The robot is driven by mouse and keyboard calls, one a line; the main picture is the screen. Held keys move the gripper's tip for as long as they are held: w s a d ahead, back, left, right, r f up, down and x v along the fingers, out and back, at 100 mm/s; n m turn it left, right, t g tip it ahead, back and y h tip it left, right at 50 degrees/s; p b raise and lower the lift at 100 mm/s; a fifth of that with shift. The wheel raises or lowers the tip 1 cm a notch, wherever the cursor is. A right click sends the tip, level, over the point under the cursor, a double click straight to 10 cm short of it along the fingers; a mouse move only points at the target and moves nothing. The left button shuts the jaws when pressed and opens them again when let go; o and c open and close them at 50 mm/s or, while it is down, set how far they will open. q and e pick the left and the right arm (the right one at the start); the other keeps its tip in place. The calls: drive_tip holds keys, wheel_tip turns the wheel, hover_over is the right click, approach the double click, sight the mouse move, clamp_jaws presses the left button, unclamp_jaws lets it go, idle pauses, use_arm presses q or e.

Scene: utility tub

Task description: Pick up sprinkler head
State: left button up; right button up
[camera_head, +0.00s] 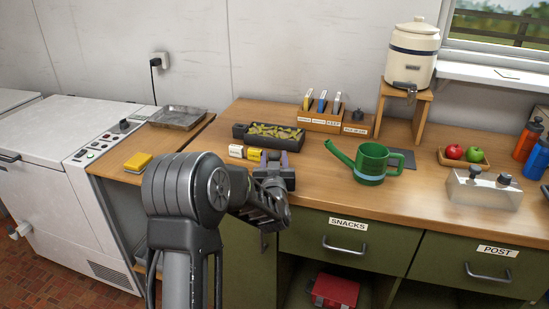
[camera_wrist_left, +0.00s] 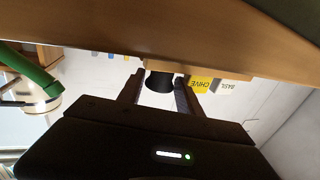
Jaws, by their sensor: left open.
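A small dark cylindrical piece, likely the sprinkler head (camera_wrist_left: 158,82), shows in the left wrist view, which is upside down. It stands at the wooden counter, between the two fingers of my left gripper (camera_wrist_left: 160,88). The fingers are open, with light gaps beside the piece; I cannot tell whether either touches it. In the head view my left gripper (camera_head: 273,172) is over the counter's front edge, right of the seed packets, and hides most of what is in front of it. The right gripper is not in view.
A yellow CHIVE packet (camera_wrist_left: 202,86) and a white BASIL packet (camera_wrist_left: 223,87) stand beside the piece. A green watering can (camera_head: 371,161) stands to the right. A dark planter (camera_head: 240,135) lies behind. The wooden counter (camera_head: 325,180) is clear between gripper and can.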

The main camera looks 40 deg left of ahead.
sight(275, 157)
use_arm(q)
drive_tip(key=shift+c, duration=0.4)
clamp_jaws()
idle(0.4)
drive_tip(key=shift+r, duration=0.15)
wheel_tip(275, 157, up, 10)
drive_tip(key=shift+f, duration=0.1)
idle(0.8)
